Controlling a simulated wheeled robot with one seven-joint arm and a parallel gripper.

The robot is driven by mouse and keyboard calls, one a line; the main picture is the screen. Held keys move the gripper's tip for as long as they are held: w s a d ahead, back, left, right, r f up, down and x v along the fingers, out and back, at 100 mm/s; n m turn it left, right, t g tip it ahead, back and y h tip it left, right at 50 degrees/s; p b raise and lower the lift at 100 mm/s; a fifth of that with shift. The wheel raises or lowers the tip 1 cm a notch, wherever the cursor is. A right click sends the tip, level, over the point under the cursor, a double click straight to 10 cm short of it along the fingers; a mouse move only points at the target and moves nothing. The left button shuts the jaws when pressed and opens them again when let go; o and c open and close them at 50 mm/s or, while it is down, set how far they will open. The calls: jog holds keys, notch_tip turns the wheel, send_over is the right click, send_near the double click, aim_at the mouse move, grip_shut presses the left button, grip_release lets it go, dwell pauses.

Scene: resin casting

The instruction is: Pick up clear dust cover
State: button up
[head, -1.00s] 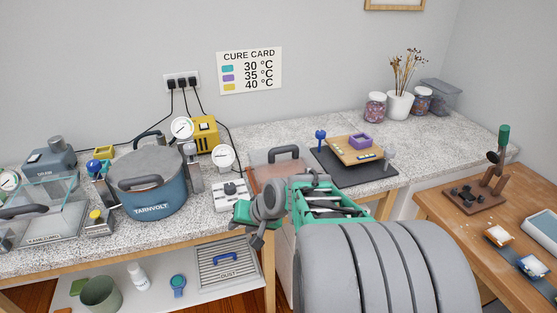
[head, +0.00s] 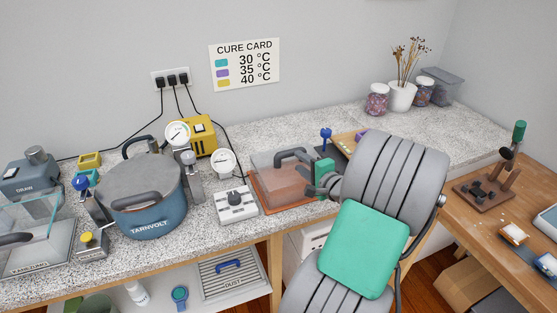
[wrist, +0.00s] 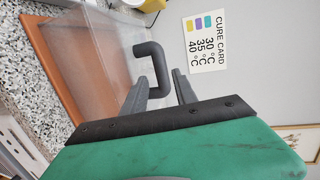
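The clear dust cover (head: 275,178) is a see-through box with a dark grey bar handle (head: 292,155) on top. It sits on an orange-brown base (head: 262,198) on the counter. My gripper (head: 311,183) is at the right side of the cover, close to the handle. In the wrist view the handle (wrist: 150,57) rises just past my gripper (wrist: 160,82), with its near end in the gap between the two fingers. The fingers are apart and do not visibly clamp it. The clear cover walls (wrist: 95,50) show to the left.
A white control box (head: 236,205) and a round gauge (head: 223,161) stand left of the cover. The blue TARNVOLT pot (head: 155,212) is farther left. Behind my arm is a blue-knobbed post (head: 325,138). A wooden table (head: 455,215) is at the right.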

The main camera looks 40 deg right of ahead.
aim_at(292, 155)
jog(key=p+x, duration=0.2)
jog(key=x, duration=0.6)
jog(key=shift+w+d, duration=0.15)
jog(key=shift+d, duration=0.05)
jog(key=shift+c, duration=0.2)
grip_shut()
dwell(0.8)
